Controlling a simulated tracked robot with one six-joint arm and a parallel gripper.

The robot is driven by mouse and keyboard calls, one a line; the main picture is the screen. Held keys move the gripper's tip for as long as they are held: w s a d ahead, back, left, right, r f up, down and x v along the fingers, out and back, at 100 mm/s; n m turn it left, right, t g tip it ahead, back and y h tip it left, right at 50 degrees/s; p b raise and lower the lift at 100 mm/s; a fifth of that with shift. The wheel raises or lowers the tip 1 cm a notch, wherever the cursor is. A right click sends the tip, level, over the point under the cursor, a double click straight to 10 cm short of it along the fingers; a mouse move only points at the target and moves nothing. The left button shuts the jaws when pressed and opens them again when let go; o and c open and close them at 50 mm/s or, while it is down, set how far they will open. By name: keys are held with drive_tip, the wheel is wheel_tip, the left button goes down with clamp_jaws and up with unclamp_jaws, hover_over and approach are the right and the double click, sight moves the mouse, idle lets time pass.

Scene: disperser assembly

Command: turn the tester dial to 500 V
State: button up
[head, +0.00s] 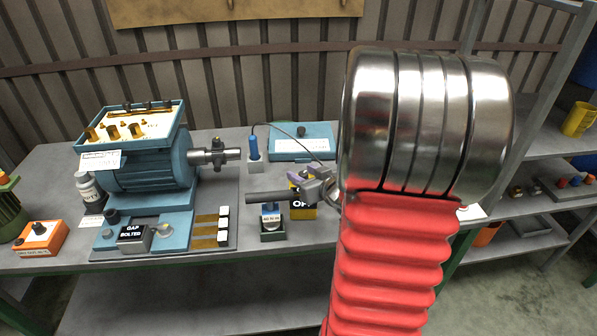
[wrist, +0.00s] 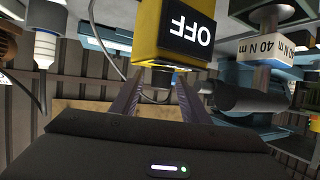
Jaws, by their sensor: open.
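The tester is a yellow box with a black label reading OFF (head: 303,204), standing on the bench and partly hidden by my gripper in the head view. In the wrist view the tester (wrist: 170,25) appears upside down, its OFF label facing the camera. A grey part that looks like its dial (wrist: 165,66) shows on the tester's top, near my fingertips. My gripper (head: 310,183) is at the top of the tester. In the wrist view my gripper (wrist: 158,82) is open, one finger on either side of the grey part. I cannot tell whether either finger touches it.
A tool marked 40 N m (wrist: 270,48), with a dark bar (head: 264,195), stands close left of the tester in the head view. A blue-topped probe (head: 253,148) and a blue case (head: 300,141) are behind. A blue motor assembly (head: 150,165) stands further left.

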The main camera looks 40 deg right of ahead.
drive_tip(key=shift+w, duration=0.1)
drive_tip(key=c, duration=1.1)
drive_tip(key=shift+o, duration=0.2)
drive_tip(key=shift+a+m+h, duration=0.15)
drive_tip(key=shift+m+h, duration=0.25)
drive_tip(key=shift+h, duration=0.1)
drive_tip(key=shift+m+g+h, duration=0.5)
drive_tip(key=shift+m+h, duration=0.3)
drive_tip(key=shift+m+g+h, duration=1.4)
drive_tip(key=shift+m+h, duration=0.6)
drive_tip(key=shift+m, duration=0.1)
